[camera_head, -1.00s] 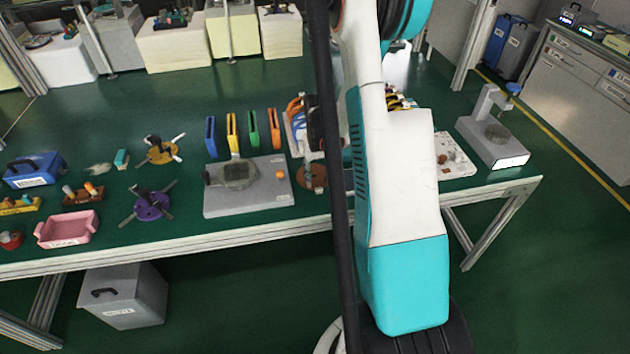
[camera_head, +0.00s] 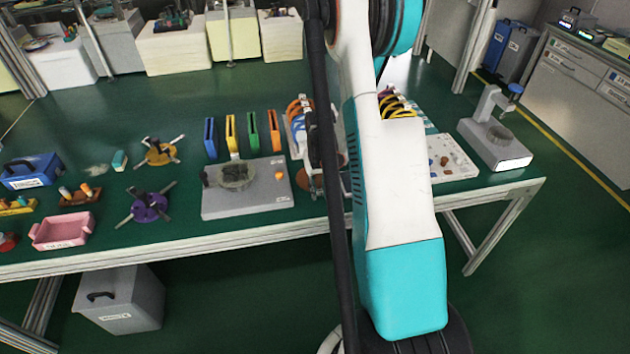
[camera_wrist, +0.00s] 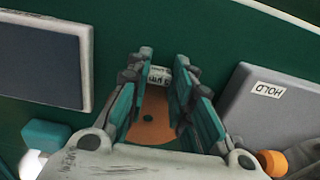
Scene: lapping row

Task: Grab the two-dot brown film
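The brown film (camera_wrist: 152,118) shows in the wrist view as a flat orange-brown piece between my fingers, with a small dot near its middle. A second dot cannot be made out. A white label (camera_wrist: 159,75) with small print sits at its far end. My gripper (camera_wrist: 164,58) is open, with one teal-and-grey finger on each side of the film. Whether the fingers touch it cannot be told. In the head view my gripper (camera_head: 311,180) is low over the table, right of the grey lapping machine, and largely hides the film.
The grey lapping machine (camera_head: 250,203) with an orange knob (camera_wrist: 272,162) stands close beside my gripper. Upright coloured holders (camera_head: 231,133) stand behind it. A white rack (camera_head: 295,140) is just behind my gripper. A purple spoked piece (camera_head: 150,207) lies farther left.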

